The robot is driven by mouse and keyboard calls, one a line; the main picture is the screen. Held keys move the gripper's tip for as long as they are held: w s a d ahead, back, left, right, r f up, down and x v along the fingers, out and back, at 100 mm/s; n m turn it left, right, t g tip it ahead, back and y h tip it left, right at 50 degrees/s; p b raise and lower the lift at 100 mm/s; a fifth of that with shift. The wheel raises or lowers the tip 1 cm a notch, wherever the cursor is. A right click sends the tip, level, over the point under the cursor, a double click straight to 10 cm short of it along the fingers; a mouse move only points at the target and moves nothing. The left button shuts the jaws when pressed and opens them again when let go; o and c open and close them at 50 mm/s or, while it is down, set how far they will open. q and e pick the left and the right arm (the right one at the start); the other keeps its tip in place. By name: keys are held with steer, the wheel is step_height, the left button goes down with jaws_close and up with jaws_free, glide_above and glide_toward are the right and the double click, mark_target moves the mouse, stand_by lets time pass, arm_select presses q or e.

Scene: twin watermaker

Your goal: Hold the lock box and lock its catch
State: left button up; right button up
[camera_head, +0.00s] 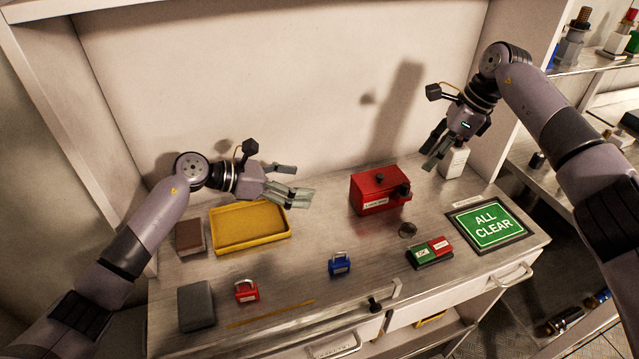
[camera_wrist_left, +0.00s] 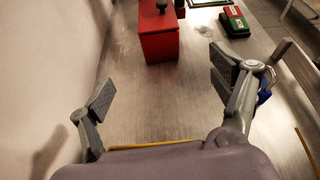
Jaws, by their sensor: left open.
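The red lock box (camera_head: 366,206) stands on the worktop right of centre, with a small black knob on top. A dark round catch (camera_head: 403,190) is at its right front; I cannot tell its exact position. My left gripper (camera_head: 300,183) is open and empty above the worktop, left of the box and apart from it. In the left wrist view the box (camera_wrist_left: 158,46) is ahead, beyond the spread fingers (camera_wrist_left: 160,90). My right gripper (camera_head: 432,160) hangs in the air behind and right of the box, fingers pointing down; their gap is unclear.
A yellow tray (camera_head: 213,243) lies left of the box. A red padlock (camera_head: 247,292), a blue padlock (camera_head: 340,265) and a green-red block (camera_head: 429,253) lie in front. The ALL CLEAR sign (camera_head: 489,222) is at right, a white bottle (camera_head: 455,163) behind. A wall closes the back.

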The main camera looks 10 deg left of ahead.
mark_target(356, 189)
arm_select(q)
steer(key=x, duration=1.7)
steer(key=shift+d+r, duration=0.1)
steer(key=shift+r, duration=0.05)
steer(key=shift+c, duration=0.4)
steer(key=c, duration=1.6)
steer(key=shift+o, duration=0.9)
steer(key=o, duration=1.4)
